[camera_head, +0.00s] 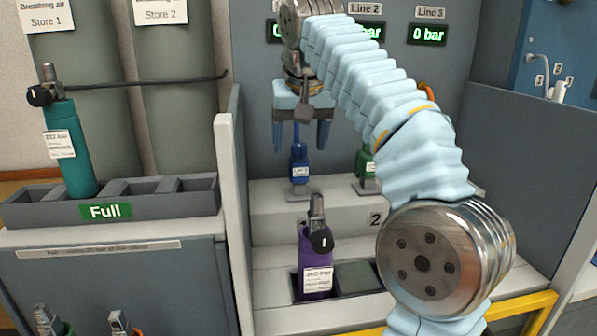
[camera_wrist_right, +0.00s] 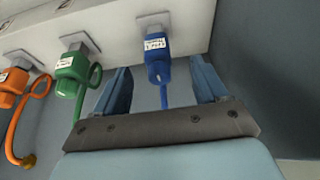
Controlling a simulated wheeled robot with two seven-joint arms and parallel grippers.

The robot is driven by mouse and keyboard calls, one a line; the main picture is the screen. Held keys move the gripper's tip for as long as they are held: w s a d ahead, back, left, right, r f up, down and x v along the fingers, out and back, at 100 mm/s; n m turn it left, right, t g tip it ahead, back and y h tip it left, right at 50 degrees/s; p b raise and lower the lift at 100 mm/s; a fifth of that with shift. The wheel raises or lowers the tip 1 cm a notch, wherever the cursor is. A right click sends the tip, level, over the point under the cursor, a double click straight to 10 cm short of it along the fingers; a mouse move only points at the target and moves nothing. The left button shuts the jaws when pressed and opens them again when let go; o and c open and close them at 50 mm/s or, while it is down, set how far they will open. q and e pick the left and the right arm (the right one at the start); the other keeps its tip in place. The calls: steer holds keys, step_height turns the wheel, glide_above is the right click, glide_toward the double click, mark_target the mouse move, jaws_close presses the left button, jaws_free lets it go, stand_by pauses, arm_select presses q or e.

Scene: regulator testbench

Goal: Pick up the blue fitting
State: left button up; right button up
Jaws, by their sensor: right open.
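The blue fitting (camera_head: 299,165) stands upright on a small plate on the pale step, below the line displays, with a white label on its front. It also shows in the right wrist view (camera_wrist_right: 157,62), between the two fingers. My right gripper (camera_head: 303,140) is open above and around the top of the fitting, with one blue finger on each side. In the right wrist view the gripper (camera_wrist_right: 165,85) shows a gap between each finger and the fitting. My left gripper is not in view.
A green fitting (camera_wrist_right: 76,70) stands beside the blue one, and an orange fitting (camera_wrist_right: 12,85) is farther along. A purple bottle (camera_head: 314,262) stands in a slot below. A teal bottle (camera_head: 72,150) stands in the grey rack (camera_head: 160,208). A divider wall (camera_head: 236,200) is close by on the left.

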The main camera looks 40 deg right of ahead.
mark_target(299, 156)
steer(key=shift+x, duration=1.25)
steer(key=shift+w+d+x, duration=0.15)
steer(key=shift+d+x, duration=0.05)
steer(key=shift+x, duration=1.15)
steer(key=shift+w+d+x, duration=0.15)
steer(key=shift+d+x, duration=0.05)
steer(key=shift+x, duration=1.2)
steer(key=shift+r, duration=0.25)
steer(key=c, duration=1.2)
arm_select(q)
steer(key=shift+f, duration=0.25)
arm_select(e)
steer(key=shift+c, duration=0.2)
steer(key=shift+r, duration=0.15)
steer(key=shift+r, duration=0.25)
step_height(299, 156, up, 8)
steer(key=shift+f+p, duration=0.1)
steer(key=shift+p, duration=0.75)
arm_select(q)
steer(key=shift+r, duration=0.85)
arm_select(e)
steer(key=shift+r, duration=0.65)
